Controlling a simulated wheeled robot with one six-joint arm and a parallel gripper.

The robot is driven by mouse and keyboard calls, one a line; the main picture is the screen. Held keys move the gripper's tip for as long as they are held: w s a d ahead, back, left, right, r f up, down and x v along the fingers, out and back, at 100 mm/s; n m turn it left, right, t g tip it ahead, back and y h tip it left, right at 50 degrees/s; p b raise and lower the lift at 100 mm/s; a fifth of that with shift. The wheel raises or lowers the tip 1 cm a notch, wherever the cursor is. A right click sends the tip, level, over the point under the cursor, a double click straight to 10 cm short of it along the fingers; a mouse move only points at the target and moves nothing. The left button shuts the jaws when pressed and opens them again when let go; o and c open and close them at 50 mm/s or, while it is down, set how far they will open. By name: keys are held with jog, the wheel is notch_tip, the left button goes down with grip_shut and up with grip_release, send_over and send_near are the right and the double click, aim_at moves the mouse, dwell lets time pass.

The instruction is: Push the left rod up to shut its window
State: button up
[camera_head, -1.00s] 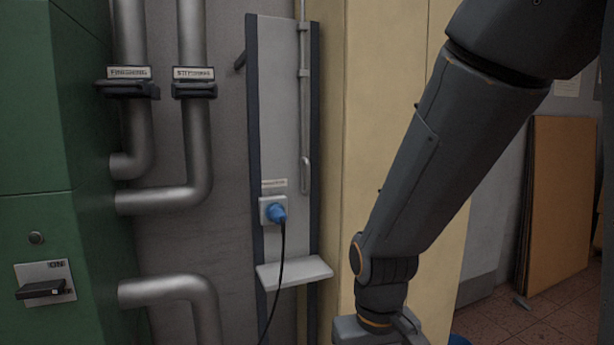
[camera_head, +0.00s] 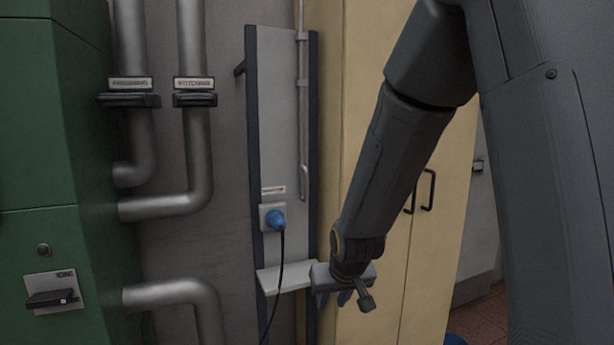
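One thin grey vertical rod (camera_head: 303,120) runs down the right side of a pale wall panel, held by small brackets. Its lower end is a rounded grip (camera_head: 304,183), and its top runs out of the picture. I cannot tell from this view whether it is the left rod, as no second rod shows. No window is in view. My gripper (camera_head: 345,300) is low in the picture, below and to the right of the rod's grip and apart from it. It overlaps the right end of a small white shelf in the picture. Its fingers are too small and turned to judge their opening.
The white shelf (camera_head: 283,278) juts out below a blue plug (camera_head: 275,221) with a hanging black cable. A yellow cabinet (camera_head: 440,250) stands right of the panel. Grey pipes (camera_head: 198,150) and a green machine (camera_head: 40,130) are on the left.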

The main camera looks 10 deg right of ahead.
jog(key=w+r+t+p, duration=0.25)
jog(key=w+r, duration=0.25)
jog(key=w, duration=0.3)
jog(key=w+r+t+p, duration=0.2)
jog(key=w+r+t, duration=0.2)
jog(key=w, duration=0.4)
jog(key=t+p, duration=0.3)
jog(key=t, duration=0.3)
send_near(307, 184)
jog(key=w, duration=0.3)
jog(key=shift+g, duration=0.25)
jog(key=shift+w+a+r+p, duration=0.1)
jog(key=shift+w+p, duration=0.6)
jog(key=shift+w, duration=1.2)
jog(key=shift+w+r+p, duration=0.1)
jog(key=shift+w+p, duration=0.55)
jog(key=shift+w, duration=1.3)
grip_shut()
